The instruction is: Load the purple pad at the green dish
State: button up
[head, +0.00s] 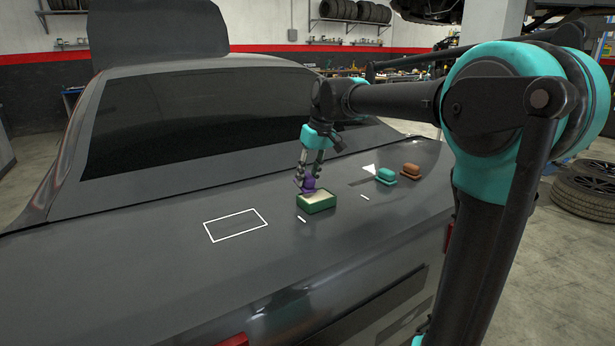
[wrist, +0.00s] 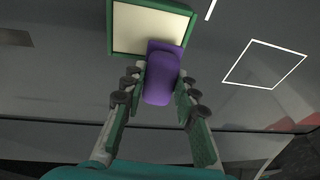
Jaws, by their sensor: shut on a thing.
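The purple pad (head: 309,184) is in my gripper (head: 312,172), over the back edge of the green dish (head: 318,209). In the wrist view the purple pad (wrist: 160,80) sits between the two fingers of my gripper (wrist: 160,95), its far end overlapping the rim of the green dish (wrist: 115,30). The dish has a pale cream inner surface that shows bare beside the pad. I cannot tell whether the pad touches the dish.
A teal pad (head: 386,175) and an orange-brown pad (head: 411,170) stand to the right on the dark car lid. A white outlined rectangle (head: 236,225) lies to the left, empty. Short white marks flank the dish. The lid's front left is clear.

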aim_at(307, 172)
jog(key=shift+f, duration=0.55)
dwell(0.4)
dwell(0.5)
jog(key=shift+r, duration=3.5)
jog(key=m, duration=0.2)
jog(key=w+d+m, duration=0.1)
jog(key=m, duration=0.1)
jog(key=shift+f, duration=0.25)
jog(key=shift+w+d+f+m, duration=0.2)
jog(key=shift+d+f+m, duration=0.05)
jog(key=shift+f+m, duration=0.65)
jog(key=shift+w+d+f+m, duration=0.2)
jog(key=shift+f+m, duration=0.55)
jog(key=shift+f, duration=0.25)
jog(key=shift+w+d+f+m, duration=0.2)
jog(key=shift+d+f+m, duration=0.05)
jog(key=shift+f+m, duration=0.65)
jog(key=shift+f, duration=0.6)
